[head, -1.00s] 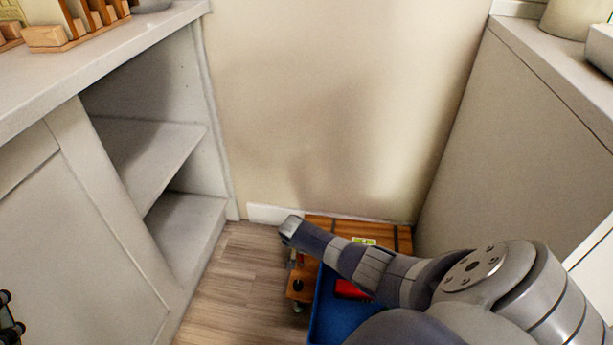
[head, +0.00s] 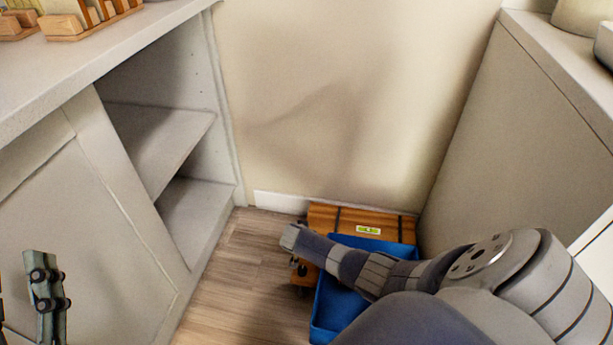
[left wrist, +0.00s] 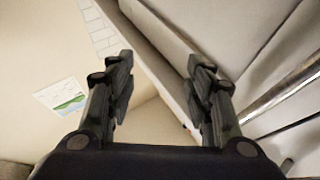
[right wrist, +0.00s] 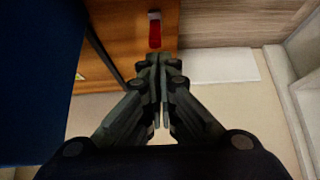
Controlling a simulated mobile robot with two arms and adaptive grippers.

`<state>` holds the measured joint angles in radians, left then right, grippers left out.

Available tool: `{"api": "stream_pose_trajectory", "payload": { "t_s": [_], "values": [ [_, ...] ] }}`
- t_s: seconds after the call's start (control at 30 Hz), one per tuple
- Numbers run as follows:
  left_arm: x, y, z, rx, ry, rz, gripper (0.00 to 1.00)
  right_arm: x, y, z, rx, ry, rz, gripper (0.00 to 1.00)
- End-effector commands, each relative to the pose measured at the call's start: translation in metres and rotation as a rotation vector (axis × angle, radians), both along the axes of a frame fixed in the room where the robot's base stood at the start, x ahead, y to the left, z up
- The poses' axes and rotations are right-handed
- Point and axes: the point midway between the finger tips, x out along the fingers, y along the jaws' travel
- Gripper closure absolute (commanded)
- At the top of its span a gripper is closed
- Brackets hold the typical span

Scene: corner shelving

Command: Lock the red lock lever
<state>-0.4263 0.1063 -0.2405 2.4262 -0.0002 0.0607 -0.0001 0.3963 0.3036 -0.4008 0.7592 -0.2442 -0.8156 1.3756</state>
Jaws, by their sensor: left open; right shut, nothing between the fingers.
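The red lock lever (right wrist: 155,32) shows in the right wrist view, on the brown wooden surface (right wrist: 113,25) just beyond the fingertips. My right gripper (right wrist: 158,58) is shut with nothing between its fingers. Its tips point at the lever's near end; I cannot tell whether they touch it. In the head view my right arm reaches down over the wooden cart (head: 335,217) and blue bin (head: 326,315), and the lever and right fingers are hidden. My left gripper (left wrist: 160,68) is open and empty, and one part of it shows at the lower left of the head view.
The cart stands on the floor (head: 235,265) in the corner, against the back wall (head: 330,100). An open shelf cabinet (head: 150,130) is on the left and a plain cabinet (head: 520,150) on the right. Floor left of the cart is clear.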

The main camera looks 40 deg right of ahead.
Motion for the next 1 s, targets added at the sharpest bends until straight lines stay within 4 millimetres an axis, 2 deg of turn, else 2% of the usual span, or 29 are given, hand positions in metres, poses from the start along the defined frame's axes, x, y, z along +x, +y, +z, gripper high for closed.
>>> {"api": "stream_pose_trajectory", "payload": {
  "t_s": [1.0],
  "values": [
    [0.015,0.003,-0.047,0.069,0.253,0.017,0.52,0.000,0.000,0.012,0.000,0.000,-0.001,1.00]
  ]
}}
